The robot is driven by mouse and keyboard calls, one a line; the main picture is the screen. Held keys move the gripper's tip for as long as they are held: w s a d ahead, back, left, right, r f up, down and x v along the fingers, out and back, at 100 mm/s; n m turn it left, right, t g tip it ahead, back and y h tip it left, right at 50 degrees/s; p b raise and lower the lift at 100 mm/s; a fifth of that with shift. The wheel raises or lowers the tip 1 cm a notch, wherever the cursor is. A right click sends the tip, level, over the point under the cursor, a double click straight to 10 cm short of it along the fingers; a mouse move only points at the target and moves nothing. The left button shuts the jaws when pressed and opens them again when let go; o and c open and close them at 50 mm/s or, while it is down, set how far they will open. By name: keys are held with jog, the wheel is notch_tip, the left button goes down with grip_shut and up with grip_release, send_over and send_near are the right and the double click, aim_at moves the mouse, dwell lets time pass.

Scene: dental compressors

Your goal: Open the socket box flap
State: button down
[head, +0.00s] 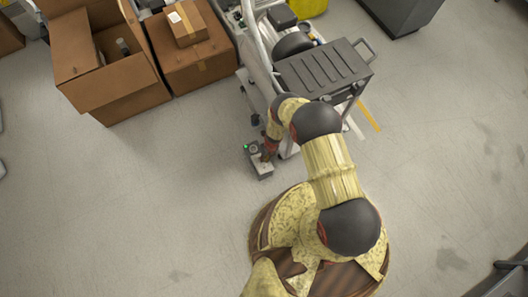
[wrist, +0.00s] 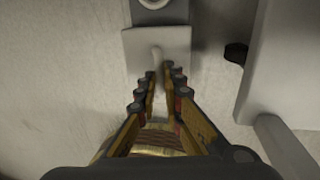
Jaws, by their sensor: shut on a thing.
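The socket box (head: 256,163) is a small grey box with a green light, low beside the compressor cart in the head view. My gripper (head: 269,149) reaches down to its right side, and its fingertips are hard to make out there. In the wrist view a light grey plate, seemingly the socket box flap (wrist: 180,45), lies just past the fingertips. My gripper (wrist: 157,78) has its fingers around a thin pale piece at the plate's near edge and is shut on it. The flap's angle is hard to tell.
An open cardboard box (head: 125,85) and a closed one (head: 192,65) stand at the upper left. The floor (head: 150,210) at the left is clear.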

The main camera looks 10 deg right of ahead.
jog(key=c, duration=1.9)
grip_release()
jog(key=shift+f, duration=0.1)
